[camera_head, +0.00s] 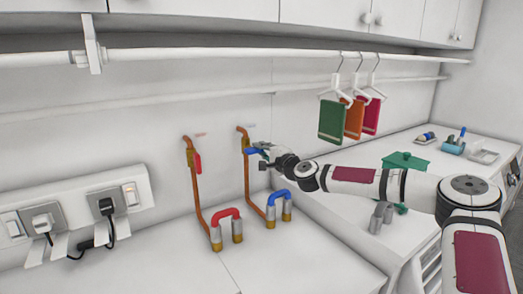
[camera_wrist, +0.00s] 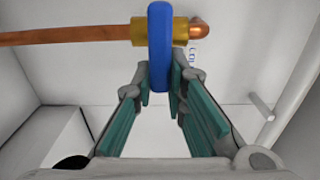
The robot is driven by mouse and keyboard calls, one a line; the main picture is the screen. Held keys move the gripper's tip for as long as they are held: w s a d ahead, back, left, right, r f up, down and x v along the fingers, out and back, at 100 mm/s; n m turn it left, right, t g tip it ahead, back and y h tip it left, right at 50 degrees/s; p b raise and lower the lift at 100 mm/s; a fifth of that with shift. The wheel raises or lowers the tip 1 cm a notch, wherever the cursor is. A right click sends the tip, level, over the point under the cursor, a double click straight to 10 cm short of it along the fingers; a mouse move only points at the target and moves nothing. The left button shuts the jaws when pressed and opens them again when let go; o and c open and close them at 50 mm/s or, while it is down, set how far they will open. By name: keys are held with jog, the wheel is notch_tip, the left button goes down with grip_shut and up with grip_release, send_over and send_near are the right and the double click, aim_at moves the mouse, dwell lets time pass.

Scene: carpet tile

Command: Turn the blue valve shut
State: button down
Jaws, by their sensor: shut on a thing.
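The blue valve handle (camera_head: 250,151) is on the right-hand copper pipe (camera_head: 246,180) on the back wall. It sticks out sideways, across the upright pipe. My gripper (camera_head: 263,152) reaches it from the right and is shut on it. In the wrist view the blue handle (camera_wrist: 160,40) crosses the brass valve body (camera_wrist: 139,30) at about a right angle. Its lower end lies between the teal-padded fingers of my gripper (camera_wrist: 161,86). The exact contact of the fingertips is hard to see in the head view, where they are small.
A red valve handle (camera_head: 198,164) hangs down on the left-hand pipe. Red (camera_head: 228,213) and blue (camera_head: 279,196) hose loops stand below on the counter. Towels (camera_head: 331,121) hang from a rail (camera_head: 230,54) at upper right.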

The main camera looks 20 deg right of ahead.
jog(key=shift+f, duration=0.1)
jog(key=c, duration=1.6)
grip_release()
jog(key=v, duration=1.2)
jog(key=shift+d, duration=0.1)
